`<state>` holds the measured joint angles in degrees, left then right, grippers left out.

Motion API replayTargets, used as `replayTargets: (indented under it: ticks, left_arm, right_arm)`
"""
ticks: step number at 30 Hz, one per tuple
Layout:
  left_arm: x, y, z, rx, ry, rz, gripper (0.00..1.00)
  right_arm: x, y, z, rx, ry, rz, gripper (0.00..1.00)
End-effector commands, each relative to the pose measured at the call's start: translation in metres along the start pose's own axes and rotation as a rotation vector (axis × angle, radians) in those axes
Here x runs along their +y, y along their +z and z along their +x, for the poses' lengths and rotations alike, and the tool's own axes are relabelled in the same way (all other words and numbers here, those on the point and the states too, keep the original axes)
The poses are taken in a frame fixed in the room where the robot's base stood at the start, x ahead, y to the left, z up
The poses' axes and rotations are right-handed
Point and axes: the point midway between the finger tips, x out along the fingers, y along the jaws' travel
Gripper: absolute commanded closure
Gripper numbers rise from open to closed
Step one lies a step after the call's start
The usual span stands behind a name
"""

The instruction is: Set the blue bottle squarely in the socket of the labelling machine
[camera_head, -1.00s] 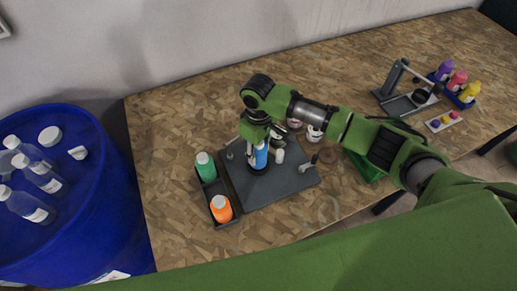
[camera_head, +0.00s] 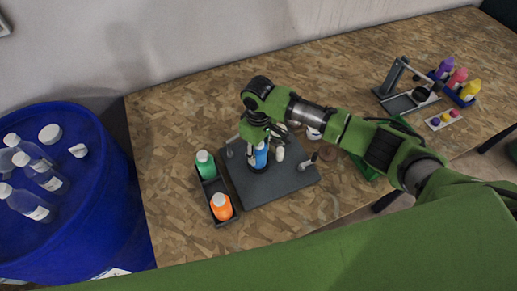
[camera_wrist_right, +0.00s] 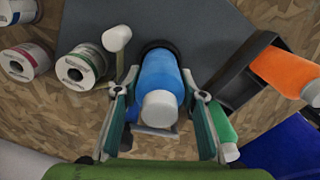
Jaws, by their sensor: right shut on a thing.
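The blue bottle (camera_head: 261,158) stands over the dark grey base plate of the labelling machine (camera_head: 290,183). My right gripper (camera_head: 264,143) is shut on it from above. In the right wrist view the bottle (camera_wrist_right: 158,72) with its white cap lies between the two fingers of my gripper (camera_wrist_right: 160,112). Its far end meets the black ring of the socket (camera_wrist_right: 158,44). The ring hides the bottle's bottom, so I cannot tell whether it is fully seated or exactly upright. My left gripper is not in view.
A black tray (camera_head: 211,188) with a green bottle (camera_head: 205,163) and an orange bottle (camera_head: 221,206) stands close left of the plate. Small white posts rise from the plate. Label rolls (camera_wrist_right: 82,67) lie beside it. A blue drum (camera_head: 90,220) with clear bottles stands left.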

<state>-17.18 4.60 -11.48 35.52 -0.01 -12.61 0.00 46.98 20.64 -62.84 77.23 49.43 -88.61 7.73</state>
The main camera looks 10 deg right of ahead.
Motion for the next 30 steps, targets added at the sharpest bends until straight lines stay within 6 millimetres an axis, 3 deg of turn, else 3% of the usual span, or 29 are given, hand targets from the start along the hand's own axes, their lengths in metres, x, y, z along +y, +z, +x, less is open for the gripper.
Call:
replayTargets:
  ticks: [10,11,12,20,22,30]
  left_arm:
    - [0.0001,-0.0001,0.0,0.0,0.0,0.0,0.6]
    - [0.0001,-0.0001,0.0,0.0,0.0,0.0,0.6]
    - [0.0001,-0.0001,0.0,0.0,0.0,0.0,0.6]
    - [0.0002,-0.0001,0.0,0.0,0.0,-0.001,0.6]
    - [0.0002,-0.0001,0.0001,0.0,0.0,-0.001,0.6]
    - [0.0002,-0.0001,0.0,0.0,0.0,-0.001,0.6]
  right_arm:
    - [0.0002,-0.0005,-0.0004,0.002,0.0,0.0,0.9]
    - [0.0002,-0.0004,-0.0003,0.002,0.0,0.0,0.55]
    - [0.0002,-0.0004,-0.0004,0.002,0.0,0.0,0.44]
    - [0.0003,-0.0002,-0.0001,0.001,0.0,0.0,0.43]
    - [0.0002,0.0002,0.0004,0.0,0.0,0.0,0.29]
    - [0.0003,0.0002,0.0003,0.0,0.0,0.0,0.29]
